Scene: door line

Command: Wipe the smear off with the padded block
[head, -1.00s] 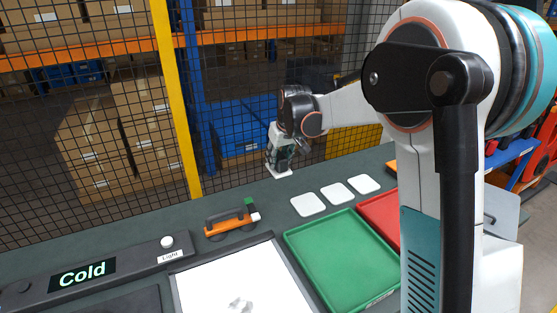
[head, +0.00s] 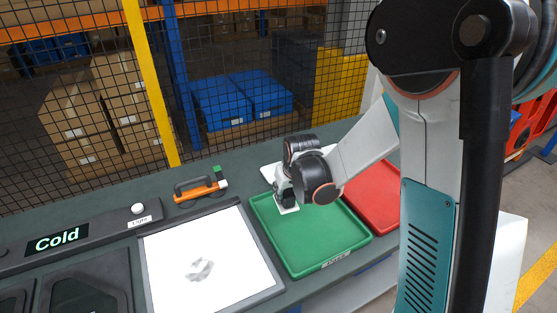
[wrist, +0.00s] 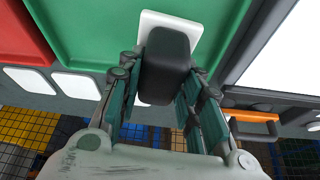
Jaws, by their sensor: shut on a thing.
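My gripper (head: 286,194) is above the green tray (head: 318,245) with its fingers shut on the padded block (wrist: 166,68). The block has a dark grip and a flat white pad (wrist: 178,22), which also shows under the gripper in the head view (head: 288,210). The grey smear (head: 200,269) lies on the white panel (head: 245,255), to the left of the gripper. I cannot tell how high the pad is above the tray.
An orange-handled tool (head: 200,190) lies behind the panel. A control strip with a "Cold" display (head: 57,240) and a light knob (head: 138,209) is at left. A red tray (head: 374,203) is at right. White squares (wrist: 75,85) lie behind the trays. Mesh fencing (head: 60,150) borders the back.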

